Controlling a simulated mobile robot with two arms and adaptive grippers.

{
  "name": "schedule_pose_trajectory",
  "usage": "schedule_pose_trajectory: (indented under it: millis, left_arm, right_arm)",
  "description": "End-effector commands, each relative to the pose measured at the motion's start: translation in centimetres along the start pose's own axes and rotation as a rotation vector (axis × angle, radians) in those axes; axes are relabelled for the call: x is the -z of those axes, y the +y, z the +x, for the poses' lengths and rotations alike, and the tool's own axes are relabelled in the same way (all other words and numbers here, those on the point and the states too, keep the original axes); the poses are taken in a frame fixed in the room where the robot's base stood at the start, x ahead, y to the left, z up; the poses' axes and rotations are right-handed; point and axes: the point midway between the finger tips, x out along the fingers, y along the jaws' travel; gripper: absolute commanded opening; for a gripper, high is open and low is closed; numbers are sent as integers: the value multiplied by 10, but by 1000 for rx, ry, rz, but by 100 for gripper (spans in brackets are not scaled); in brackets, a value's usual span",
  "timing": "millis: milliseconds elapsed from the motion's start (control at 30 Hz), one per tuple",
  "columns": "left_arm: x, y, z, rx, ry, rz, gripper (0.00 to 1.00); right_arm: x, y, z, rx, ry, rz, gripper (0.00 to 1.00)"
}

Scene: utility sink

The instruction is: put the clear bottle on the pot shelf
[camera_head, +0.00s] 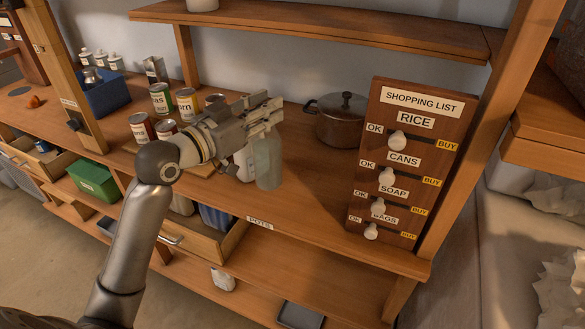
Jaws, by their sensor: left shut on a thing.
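The clear bottle (267,163) is a pale, see-through bottle. It hangs roughly upright from my left gripper (270,118), which is shut on its upper part. The bottle is over the front part of the shelf with the "POTS" label (260,223). I cannot tell whether its base touches the wood. The pot shelf (315,205) is a brown wooden surface with a dark lidded pot (341,120) at its back right. A white object (241,165) shows partly behind my gripper. My right gripper is not in view.
Several cans (161,98) stand left of my gripper. A shopping list board (405,165) with sliding knobs stands at the right. An upper shelf (330,27) runs above. An open drawer (210,240) juts out below. The wood before the pot is clear.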

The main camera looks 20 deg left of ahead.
Motion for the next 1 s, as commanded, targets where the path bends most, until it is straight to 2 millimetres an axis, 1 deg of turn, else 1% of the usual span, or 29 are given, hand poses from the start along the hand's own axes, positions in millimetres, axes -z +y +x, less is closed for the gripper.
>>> schedule_pose_trajectory:
  millis: [33,100,233,367,500,667,700,800,933,1000]
  left_arm:
    - [9,-3,0,3,5,2,0]
    - [12,-4,2,5,5,-1,0]
    - [8,-3,14,4,3,-6,0]
    - [0,1,35,5,4,-7,0]
    - [-12,7,62,4,3,-7,0]
    - [-26,13,93,4,3,-6,0]
    - [-37,14,98,4,0,-7,0]
    - [-55,16,111,5,0,-5,0]
    - [-72,18,124,6,2,-1,0]
    - [-76,19,129,5,4,-2,0]
  right_arm:
    - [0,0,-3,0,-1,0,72]
    - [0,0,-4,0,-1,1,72]
    - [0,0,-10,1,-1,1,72]
    - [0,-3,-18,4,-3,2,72]
    - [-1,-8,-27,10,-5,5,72]
    - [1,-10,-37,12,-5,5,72]
    - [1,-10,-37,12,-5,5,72]
    - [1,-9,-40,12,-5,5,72]
    - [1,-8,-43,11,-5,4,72]
    - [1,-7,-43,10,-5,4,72]
